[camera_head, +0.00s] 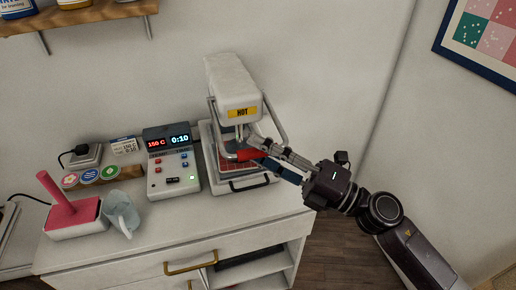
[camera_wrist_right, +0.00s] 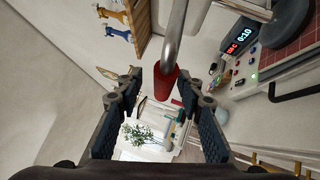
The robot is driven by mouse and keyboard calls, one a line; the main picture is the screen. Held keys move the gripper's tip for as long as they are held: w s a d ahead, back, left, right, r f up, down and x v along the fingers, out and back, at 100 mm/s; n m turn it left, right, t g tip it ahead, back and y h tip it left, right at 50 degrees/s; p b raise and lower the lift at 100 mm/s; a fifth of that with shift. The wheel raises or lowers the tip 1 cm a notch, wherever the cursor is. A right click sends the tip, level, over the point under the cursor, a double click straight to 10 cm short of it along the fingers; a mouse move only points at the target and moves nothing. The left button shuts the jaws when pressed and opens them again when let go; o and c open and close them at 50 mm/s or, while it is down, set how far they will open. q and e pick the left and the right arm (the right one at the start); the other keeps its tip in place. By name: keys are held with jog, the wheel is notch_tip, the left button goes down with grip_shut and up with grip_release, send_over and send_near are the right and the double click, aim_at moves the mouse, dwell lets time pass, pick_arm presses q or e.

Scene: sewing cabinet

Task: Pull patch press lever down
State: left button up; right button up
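The patch press (camera_head: 233,88) stands at the back of the cabinet top, with a white upper head marked HOT above a red-gridded lower plate (camera_head: 238,168). Its grey metal lever ends in a red grip (camera_head: 249,154) at the front of the press. My right gripper (camera_head: 263,153) reaches in from the right at the grip and partly hides it. In the right wrist view the red grip (camera_wrist_right: 166,84) shows between the two spread fingers (camera_wrist_right: 162,92), with a gap on each side. The right gripper is open. My left gripper is not in view.
A control box (camera_head: 172,160) reading 150 C and 0:10 stands left of the press. Further left are round patches (camera_head: 90,176), a clear cup (camera_head: 121,212) and a pink-handled tool (camera_head: 72,213). A shelf (camera_head: 85,14) hangs above. The cabinet's front top (camera_head: 190,228) is clear.

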jog(key=v, duration=1.1)
jog(key=shift+d, duration=0.1)
